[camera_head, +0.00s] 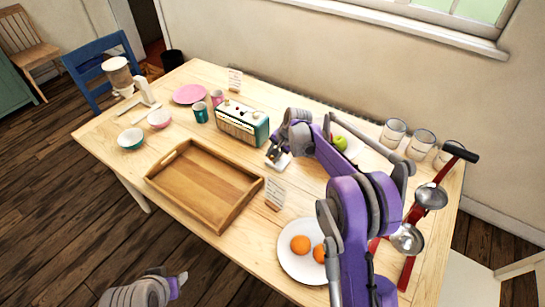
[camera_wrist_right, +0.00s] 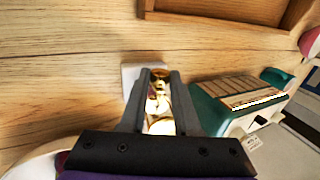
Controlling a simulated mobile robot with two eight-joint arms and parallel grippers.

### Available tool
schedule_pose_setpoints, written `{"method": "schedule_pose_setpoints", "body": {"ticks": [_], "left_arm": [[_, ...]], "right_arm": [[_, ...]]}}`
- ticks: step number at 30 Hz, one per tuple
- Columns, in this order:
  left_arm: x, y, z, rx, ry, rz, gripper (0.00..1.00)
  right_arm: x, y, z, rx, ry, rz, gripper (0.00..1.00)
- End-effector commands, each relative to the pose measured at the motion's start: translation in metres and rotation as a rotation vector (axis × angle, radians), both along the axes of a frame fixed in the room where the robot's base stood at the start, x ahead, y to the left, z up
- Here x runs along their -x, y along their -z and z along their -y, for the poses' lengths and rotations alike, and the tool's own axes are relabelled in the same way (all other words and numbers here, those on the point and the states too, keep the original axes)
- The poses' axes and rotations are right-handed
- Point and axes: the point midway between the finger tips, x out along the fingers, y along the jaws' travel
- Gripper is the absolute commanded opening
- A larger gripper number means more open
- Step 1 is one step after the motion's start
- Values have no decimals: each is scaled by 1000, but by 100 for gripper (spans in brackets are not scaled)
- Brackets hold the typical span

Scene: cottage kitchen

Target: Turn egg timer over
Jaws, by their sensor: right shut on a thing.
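The egg timer (camera_wrist_right: 158,100) is a small, shiny gold piece between the two dark fingers of my right gripper (camera_wrist_right: 160,95) in the right wrist view. The gripper is shut on it. A white square pad (camera_wrist_right: 130,76) lies on the table just beyond the fingertips; I cannot tell whether the timer touches it. In the head view my right gripper (camera_head: 276,156) is low over this pad (camera_head: 284,162), and the timer is mostly hidden there. My left gripper (camera_head: 181,282) is at the bottom, off the table's front edge, its fingers too unclear to read.
A teal radio (camera_head: 242,124) stands close to the left of my right gripper. A wooden tray (camera_head: 205,188), a small card (camera_head: 275,194) and a plate with oranges (camera_head: 290,270) are nearer. A green apple (camera_head: 340,143) and jars (camera_head: 393,133) stand to the right.

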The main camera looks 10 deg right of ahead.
Motion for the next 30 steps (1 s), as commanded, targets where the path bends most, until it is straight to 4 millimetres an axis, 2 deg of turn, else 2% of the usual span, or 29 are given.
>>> {"method": "schedule_pose_setpoints", "body": {"ticks": [1, 6, 15, 30], "left_arm": [[3, 9, 0, 0, 0, -6, 50], [8, 26, 0, 0, 0, -15, 50], [14, 48, 0, 0, 0, -26, 50], [16, 57, 0, 0, 0, -29, 50]], "right_arm": [[3, 5, 2, -24, 3, 23, 0], [4, 7, 4, -115, 3, 116, 0], [6, 8, 7, -249, 3, 251, 0], [6, 6, 7, -321, 2, 325, 0]]}}
